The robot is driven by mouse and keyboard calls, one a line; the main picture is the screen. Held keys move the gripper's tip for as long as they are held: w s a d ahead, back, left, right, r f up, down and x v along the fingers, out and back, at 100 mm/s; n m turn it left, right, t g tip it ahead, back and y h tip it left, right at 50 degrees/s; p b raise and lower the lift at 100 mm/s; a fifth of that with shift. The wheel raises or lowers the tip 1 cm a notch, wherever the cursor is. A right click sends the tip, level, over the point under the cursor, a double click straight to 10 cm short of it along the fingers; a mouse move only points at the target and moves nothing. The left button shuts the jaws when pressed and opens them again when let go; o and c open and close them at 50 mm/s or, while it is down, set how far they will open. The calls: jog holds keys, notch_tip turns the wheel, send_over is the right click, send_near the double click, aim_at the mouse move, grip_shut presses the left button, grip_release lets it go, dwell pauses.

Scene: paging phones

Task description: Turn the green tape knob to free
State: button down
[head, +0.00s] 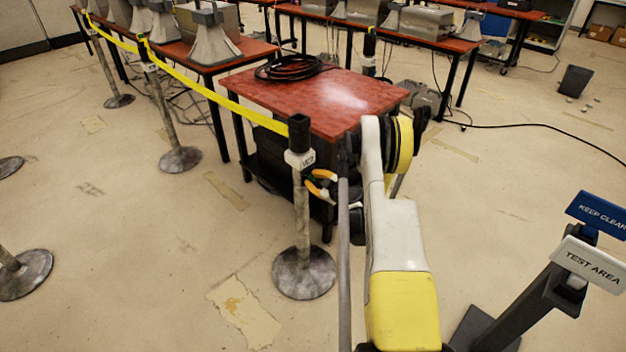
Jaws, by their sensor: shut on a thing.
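A grey stanchion post (303,225) with a black head stands upright on a round base left of my arm. A yellow tape (215,97) runs from its head to the posts behind. A small white label (299,160) is on the post just below the head. My gripper (314,181), with orange and white fingers, reaches the post from the right, just under the label. It is shut on the green tape knob, of which only a small bit of green shows between the fingers. The knob's marking and turn angle cannot be read.
A red-topped table (345,110) with a coiled black cable (290,67) stands close behind the post. A sign stand with a blue sign (600,213) and a white "TEST AREA" sign (590,264) is at lower right.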

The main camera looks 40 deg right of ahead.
aim_at(309, 155)
jog(key=shift+n, duration=0.4)
jog(key=shift+h, duration=0.4)
jog(key=c, duration=1.2)
grip_release()
jog(key=shift+w, duration=0.1)
notch_tip(309, 155, up, 10)
